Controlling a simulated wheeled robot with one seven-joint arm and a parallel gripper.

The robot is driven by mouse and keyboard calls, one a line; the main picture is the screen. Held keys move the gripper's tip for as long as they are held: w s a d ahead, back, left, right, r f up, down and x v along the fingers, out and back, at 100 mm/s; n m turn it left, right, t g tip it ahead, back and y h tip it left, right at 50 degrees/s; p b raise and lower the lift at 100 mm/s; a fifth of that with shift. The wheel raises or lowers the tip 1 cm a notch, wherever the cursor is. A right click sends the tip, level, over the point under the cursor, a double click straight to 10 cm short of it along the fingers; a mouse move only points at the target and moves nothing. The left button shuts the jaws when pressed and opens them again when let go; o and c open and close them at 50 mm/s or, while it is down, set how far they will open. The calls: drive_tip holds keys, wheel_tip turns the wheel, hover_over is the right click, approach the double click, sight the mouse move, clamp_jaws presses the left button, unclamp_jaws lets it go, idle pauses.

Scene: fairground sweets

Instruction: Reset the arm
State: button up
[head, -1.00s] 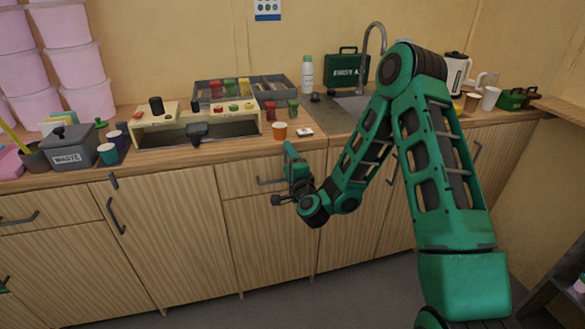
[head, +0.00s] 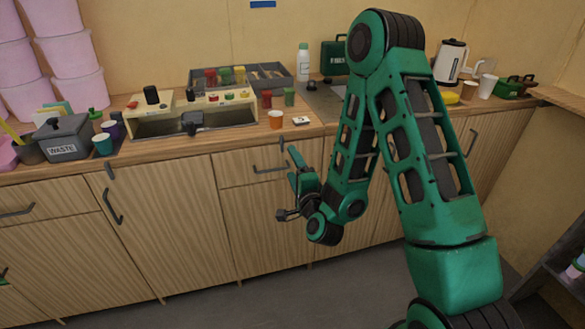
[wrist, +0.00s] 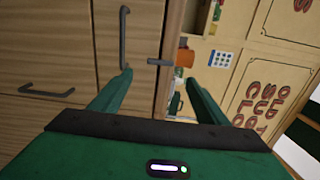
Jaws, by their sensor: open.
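My gripper (head: 293,166) hangs in front of the wooden cabinet fronts, below the counter edge, in the head view. In the wrist view, its two green fingers (wrist: 158,82) stand apart with nothing between them. My green arm is bent with its elbow high, over the right part of the counter. It hides part of the sink area.
The counter (head: 330,122) holds an orange cup (head: 276,120), a waste bin (head: 66,138), a cream dispenser station (head: 150,112) and a kettle (head: 450,62). A cabinet handle (head: 269,169) is close to my gripper. The floor in front is clear.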

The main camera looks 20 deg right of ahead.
drive_tip(key=s+d+r+n+g+h, duration=0.1)
drive_tip(key=s+d+r+n+g, duration=0.1)
drive_tip(key=s+d+n+g, duration=0.55)
drive_tip(key=s+d+r+n+g, duration=0.2)
drive_tip(key=s+d+n+g, duration=0.25)
drive_tip(key=s+d, duration=0.45)
drive_tip(key=s+d+r+g, duration=0.1)
drive_tip(key=s+r+g, duration=0.1)
drive_tip(key=s, duration=0.9)
drive_tip(key=s+d+r+g+y, duration=0.1)
drive_tip(key=s+d+r+g, duration=0.1)
drive_tip(key=s, duration=0.9)
drive_tip(key=shift+s+d+r+g, duration=0.2)
drive_tip(key=shift+s+r+g, duration=0.2)
drive_tip(key=shift+r+g, duration=0.45)
drive_tip(key=shift+f, duration=0.2)
